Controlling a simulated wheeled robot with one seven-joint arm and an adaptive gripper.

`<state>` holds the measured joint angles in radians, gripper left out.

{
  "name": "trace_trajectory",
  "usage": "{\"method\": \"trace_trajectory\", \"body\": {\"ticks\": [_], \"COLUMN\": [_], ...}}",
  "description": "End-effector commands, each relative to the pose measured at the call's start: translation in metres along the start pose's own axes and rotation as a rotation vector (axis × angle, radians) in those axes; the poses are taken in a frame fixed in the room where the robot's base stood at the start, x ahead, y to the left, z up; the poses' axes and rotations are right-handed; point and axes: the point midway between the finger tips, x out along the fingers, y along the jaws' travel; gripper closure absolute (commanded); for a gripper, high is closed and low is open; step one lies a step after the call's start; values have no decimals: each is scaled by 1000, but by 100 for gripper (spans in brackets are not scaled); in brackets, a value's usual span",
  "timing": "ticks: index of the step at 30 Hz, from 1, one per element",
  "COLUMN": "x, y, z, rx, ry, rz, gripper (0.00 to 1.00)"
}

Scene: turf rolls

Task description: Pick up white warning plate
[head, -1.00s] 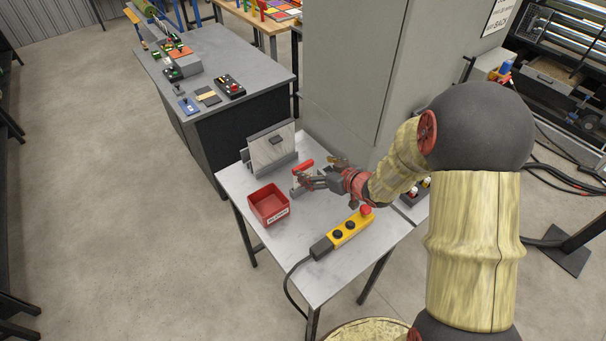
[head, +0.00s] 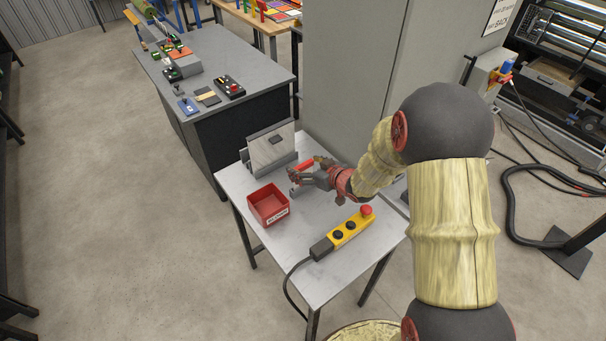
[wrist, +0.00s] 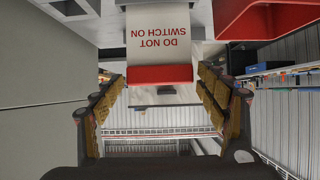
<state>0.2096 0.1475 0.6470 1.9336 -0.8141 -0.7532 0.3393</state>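The white warning plate (wrist: 159,30) shows upside down at the top middle of the wrist view, with the words "DO NOT SWITCH ON". A red strip (wrist: 160,74) runs along its lower edge in that view. In the head view the red part (head: 304,163) lies by my gripper, on the table beside the grey metal stand; the plate's white face is hard to make out there. My gripper (wrist: 162,88) is open, its two fingers on either side of the red strip with small gaps. In the head view my gripper (head: 297,181) is low over the table.
A red open box (head: 268,208) stands left of my gripper. The grey stand (head: 269,150) rises behind it. A yellow control box (head: 347,230) with a red button and cable lies in front. A tall grey cabinet (head: 345,75) stands behind the table.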

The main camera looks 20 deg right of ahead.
Motion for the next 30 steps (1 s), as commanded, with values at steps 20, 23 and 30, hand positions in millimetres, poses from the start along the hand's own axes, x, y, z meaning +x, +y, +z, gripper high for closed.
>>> {"method": "trace_trajectory", "body": {"ticks": [20,23,30], "x": [0,0,-6], "y": [0,0,0], "z": [0,0,-11], "rx": [0,0,0], "ry": [0,0,2], "rz": [0,0,1], "gripper": [62,62,62]}}
